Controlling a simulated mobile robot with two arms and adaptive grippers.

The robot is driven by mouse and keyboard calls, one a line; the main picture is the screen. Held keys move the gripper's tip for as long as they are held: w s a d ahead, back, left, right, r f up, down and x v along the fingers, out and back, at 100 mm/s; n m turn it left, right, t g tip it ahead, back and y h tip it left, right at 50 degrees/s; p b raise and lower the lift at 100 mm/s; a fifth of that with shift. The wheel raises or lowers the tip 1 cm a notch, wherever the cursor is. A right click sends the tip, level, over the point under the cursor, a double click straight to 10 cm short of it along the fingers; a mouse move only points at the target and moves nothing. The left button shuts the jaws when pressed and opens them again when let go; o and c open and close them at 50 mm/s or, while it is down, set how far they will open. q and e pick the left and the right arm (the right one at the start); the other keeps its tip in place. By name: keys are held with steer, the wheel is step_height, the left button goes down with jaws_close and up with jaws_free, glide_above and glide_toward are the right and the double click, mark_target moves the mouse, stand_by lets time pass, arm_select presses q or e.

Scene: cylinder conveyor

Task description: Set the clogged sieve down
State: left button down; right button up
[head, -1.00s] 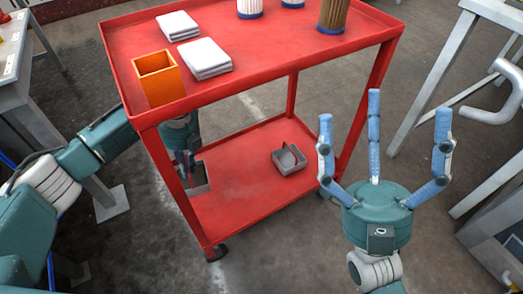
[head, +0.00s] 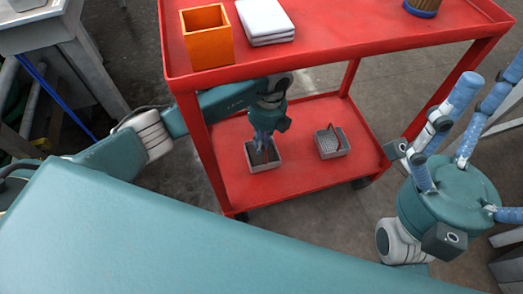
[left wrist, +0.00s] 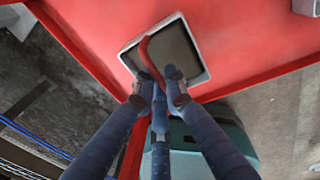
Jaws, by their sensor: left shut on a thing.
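The clogged sieve is a small grey rectangular basket (head: 266,168) with a dark red handle, at the left of the cart's lower shelf (head: 300,190). My left gripper (head: 266,150) reaches in under the top shelf and is shut on its handle. In the left wrist view the fingers (left wrist: 160,88) close around the handle (left wrist: 146,50), and the basket (left wrist: 197,60) has a plain grey inside. It looks level, at or very near the shelf; I cannot tell whether it touches. My right gripper (head: 484,92) is empty, its fingers spread, right of the cart.
A second grey sieve (head: 341,153) with a perforated bottom stands to the right on the lower shelf. The red top shelf (head: 345,55) overhangs my left arm and carries an orange box (head: 207,38), white folded cloths (head: 268,38) and a brown-and-blue container (head: 423,5). The lower shelf's front is clear.

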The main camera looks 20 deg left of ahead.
mark_target(270, 159)
arm_select(q)
step_height(270, 159, down, 4)
steer(key=shift+r+b, duration=0.25)
steer(key=shift+b, duration=0.4)
steer(key=shift+f, duration=0.3)
steer(key=shift+r, duration=0.15)
steer(key=shift+f, duration=0.2)
steer(key=c, duration=1.8)
jaws_free()
steer(key=shift+r, duration=0.15)
